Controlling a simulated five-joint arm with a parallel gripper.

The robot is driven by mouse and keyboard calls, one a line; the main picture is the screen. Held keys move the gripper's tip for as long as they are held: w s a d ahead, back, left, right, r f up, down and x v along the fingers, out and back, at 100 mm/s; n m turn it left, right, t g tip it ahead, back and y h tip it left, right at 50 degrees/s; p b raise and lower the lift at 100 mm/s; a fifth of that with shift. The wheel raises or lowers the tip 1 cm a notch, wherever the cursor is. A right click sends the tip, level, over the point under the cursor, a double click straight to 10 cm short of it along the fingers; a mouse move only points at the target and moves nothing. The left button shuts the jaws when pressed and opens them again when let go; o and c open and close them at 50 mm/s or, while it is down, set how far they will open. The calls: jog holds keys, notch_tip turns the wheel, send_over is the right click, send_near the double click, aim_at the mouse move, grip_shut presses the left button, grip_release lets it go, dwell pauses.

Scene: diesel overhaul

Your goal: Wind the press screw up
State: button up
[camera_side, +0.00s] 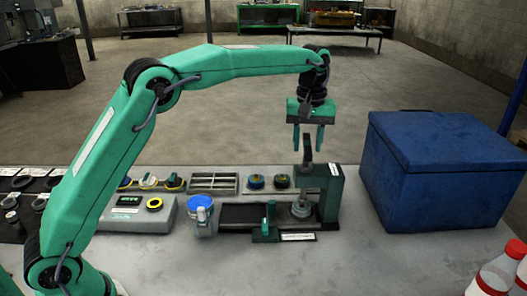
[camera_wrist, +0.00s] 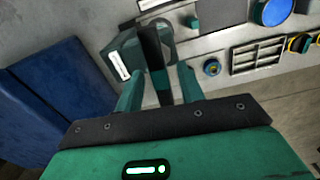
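A round metal piece (camera_side: 301,208) sits under the press head. My gripper (camera_side: 308,149) is open and points down over the press, its fingers on either side of the bar's top. In the wrist view the dark bar (camera_wrist: 155,58) shows between the two spread green fingers, with the press (camera_wrist: 124,62) behind. I cannot tell whether either finger touches it.
A large blue box (camera_side: 430,165) stands close on the right. Left of the press are a blue-topped part (camera_side: 201,204), a slotted tray (camera_side: 213,182) and a grey device (camera_side: 140,214). Red-capped bottles (camera_side: 498,272) stand at front right.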

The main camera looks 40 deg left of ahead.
jog(key=shift+r, duration=2.7)
jog(key=shift+r, duration=2)
